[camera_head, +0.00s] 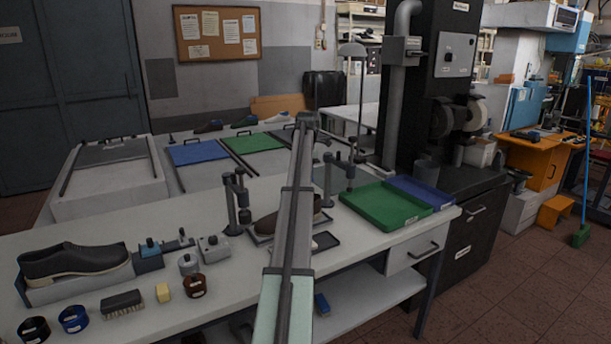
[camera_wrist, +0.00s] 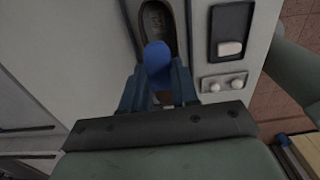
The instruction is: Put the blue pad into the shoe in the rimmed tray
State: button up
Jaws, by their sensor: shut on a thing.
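My gripper (camera_wrist: 157,78) is shut on the blue pad (camera_wrist: 157,58), which sticks out beyond the fingers. In the wrist view the pad's far end overlaps the near part of the dark shoe's opening (camera_wrist: 157,18). I cannot tell whether it touches the shoe. In the head view the brown shoe (camera_head: 268,224) sits in a low rimmed tray (camera_head: 258,239) on the white bench, partly hidden by my arm.
A small dark tray (camera_wrist: 229,52) with a white block lies right of the shoe. A clamp stand (camera_head: 237,203) is close on its left. A green tray (camera_head: 383,207) stands to the right. Another dark shoe (camera_head: 74,262), tins and a brush (camera_head: 121,303) are at left.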

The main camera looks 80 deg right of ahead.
jog(key=shift+f, duration=3.1)
jog(key=o, duration=1.1)
jog(key=shift+r, duration=0.15)
jog(key=shift+r, duration=3.85)
jog(key=shift+w, duration=0.1)
